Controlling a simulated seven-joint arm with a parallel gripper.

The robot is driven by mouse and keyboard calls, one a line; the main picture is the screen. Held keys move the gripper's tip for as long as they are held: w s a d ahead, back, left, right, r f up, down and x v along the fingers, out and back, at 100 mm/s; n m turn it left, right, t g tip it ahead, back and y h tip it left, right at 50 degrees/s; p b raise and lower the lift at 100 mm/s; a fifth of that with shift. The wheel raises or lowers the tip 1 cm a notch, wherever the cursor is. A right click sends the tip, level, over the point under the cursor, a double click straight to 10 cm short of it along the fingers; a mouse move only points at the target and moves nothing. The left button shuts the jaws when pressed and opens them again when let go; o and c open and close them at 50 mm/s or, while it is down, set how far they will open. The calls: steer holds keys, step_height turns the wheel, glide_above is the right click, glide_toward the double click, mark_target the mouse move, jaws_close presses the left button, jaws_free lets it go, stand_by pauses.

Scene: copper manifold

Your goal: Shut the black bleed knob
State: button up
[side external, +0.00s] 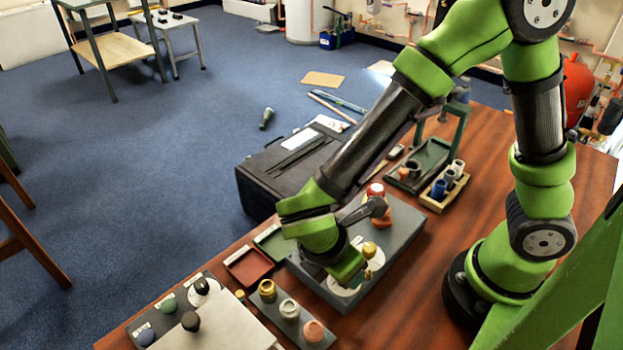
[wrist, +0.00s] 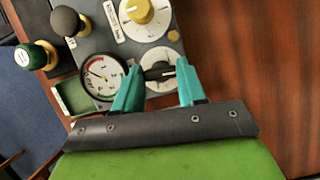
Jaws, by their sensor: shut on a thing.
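The black bleed knob (wrist: 161,73) is a dark bar on a round white dial (wrist: 168,54) on the grey panel. My gripper (wrist: 161,68) has its teal fingers on the two ends of the bar and is shut on it. In the side view my gripper (side external: 352,278) reaches down to the near end of the grey panel (side external: 408,232). The knob is hidden there behind the gripper. The fingers cover part of the dial, so its markings are hard to read.
A gauge (wrist: 103,77) sits left of the knob, and a yellow knob (wrist: 138,10) sits above it. A dark knob (wrist: 68,20) stands farther left. In the side view, a strip of small fittings (side external: 289,310) and a red tray (side external: 248,266) lie near the panel.

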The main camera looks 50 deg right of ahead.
steer(key=shift+n+t, duration=0.3)
steer(key=shift+n, duration=0.3)
steer(key=o, duration=1.1)
steer(key=shift+c, duration=0.2)
steer(key=shift+r, duration=0.1)
steer(key=v, duration=1.6)
steer(key=shift+r, duration=0.4)
steer(key=shift+s+a, duration=0.1)
